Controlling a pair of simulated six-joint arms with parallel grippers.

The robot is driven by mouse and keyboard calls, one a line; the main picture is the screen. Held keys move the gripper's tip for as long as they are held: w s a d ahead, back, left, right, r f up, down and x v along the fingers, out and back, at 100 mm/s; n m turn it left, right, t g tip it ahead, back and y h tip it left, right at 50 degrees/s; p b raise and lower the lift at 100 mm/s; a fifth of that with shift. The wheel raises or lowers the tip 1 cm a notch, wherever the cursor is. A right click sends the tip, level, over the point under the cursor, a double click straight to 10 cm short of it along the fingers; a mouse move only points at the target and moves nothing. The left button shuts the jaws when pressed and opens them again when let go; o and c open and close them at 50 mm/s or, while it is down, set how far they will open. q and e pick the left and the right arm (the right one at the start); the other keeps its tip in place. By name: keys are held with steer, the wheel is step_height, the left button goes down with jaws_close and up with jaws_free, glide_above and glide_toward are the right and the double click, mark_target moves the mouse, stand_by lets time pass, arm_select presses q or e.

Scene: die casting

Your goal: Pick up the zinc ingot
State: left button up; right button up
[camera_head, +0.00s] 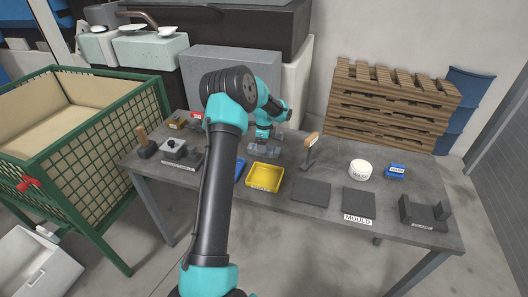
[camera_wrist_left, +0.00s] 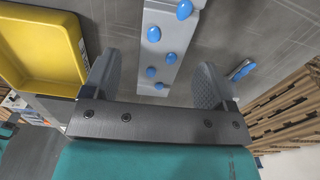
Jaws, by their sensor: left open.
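A grey bar with several blue spots (camera_wrist_left: 153,60), which I take to be the zinc ingot, lies between my left gripper's fingers (camera_wrist_left: 155,82) in the left wrist view. Both grey fingers stand clear of its sides, with gaps left and right, so the left gripper is open and empty. In the head view my left gripper (camera_head: 266,147) points down over the table just behind the yellow tray (camera_head: 265,177). My right gripper is not in view.
The grey table (camera_head: 330,222) also holds dark plates (camera_head: 359,203), a white tub (camera_head: 360,169), a small blue box (camera_head: 395,171), a wooden-handled tool (camera_head: 309,150) and a dark bracket (camera_head: 424,213). The yellow tray (camera_wrist_left: 45,45) is close beside the left finger.

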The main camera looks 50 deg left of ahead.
arm_select(q)
step_height(320, 180, down, 4)
steer(key=shift+a+r, duration=0.1)
steer(key=shift+r, duration=0.1)
steer(key=shift+c, duration=0.4)
jaws_close()
stand_by(0.5)
steer(key=shift+w+r, duration=0.1)
